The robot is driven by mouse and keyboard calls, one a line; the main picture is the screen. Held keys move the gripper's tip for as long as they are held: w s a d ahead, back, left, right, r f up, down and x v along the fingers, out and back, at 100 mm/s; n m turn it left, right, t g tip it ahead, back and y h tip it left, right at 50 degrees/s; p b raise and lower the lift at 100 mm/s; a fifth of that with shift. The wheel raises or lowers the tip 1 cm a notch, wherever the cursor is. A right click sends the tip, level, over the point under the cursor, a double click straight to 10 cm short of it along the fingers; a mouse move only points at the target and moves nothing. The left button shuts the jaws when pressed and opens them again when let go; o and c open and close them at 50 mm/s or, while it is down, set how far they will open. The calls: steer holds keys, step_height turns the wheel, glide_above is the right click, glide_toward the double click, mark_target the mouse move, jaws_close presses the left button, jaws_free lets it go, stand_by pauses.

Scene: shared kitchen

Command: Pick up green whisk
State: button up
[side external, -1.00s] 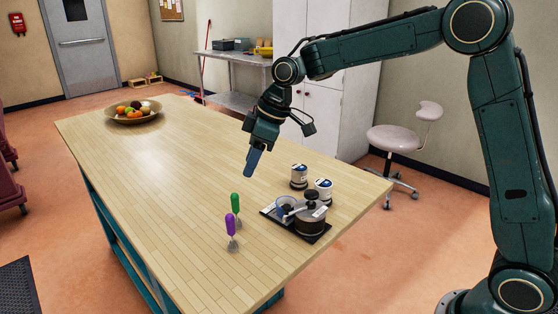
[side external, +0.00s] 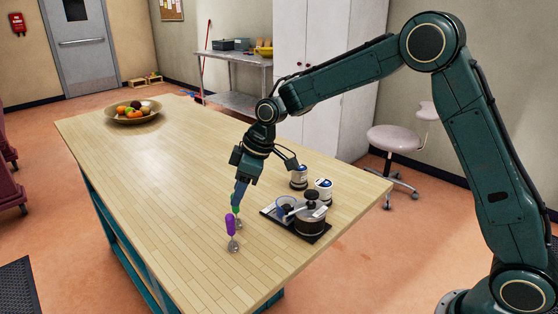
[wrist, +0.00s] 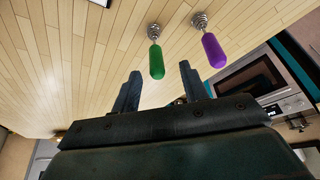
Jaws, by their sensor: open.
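The green whisk (wrist: 157,62) stands upright on the table, its handle end toward my gripper (wrist: 157,90) in the wrist view. My gripper is open and empty, and the green handle shows in line with the gap between its fingers. In the side view the fingers of my gripper (side external: 239,203) overlap the top of the green whisk (side external: 236,210), hiding part of it. Whether the fingers are around the handle or just above it, I cannot tell. A purple whisk (side external: 231,226) stands beside the green one, and shows right of my fingers in the wrist view (wrist: 214,50).
A black tray (side external: 268,212) with a dark-lidded pot (side external: 311,220) and a small glass is right of the whisks. Two jars (side external: 299,176) stand behind it. A fruit bowl (side external: 132,117) is at the far left end. The middle of the wooden table (side external: 165,165) is clear.

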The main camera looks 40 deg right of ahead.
mark_target(236, 211)
steer(key=shift+f, duration=0.15)
steer(key=shift+w+x, duration=0.2)
steer(key=shift+x, duration=2.35)
jaws_close()
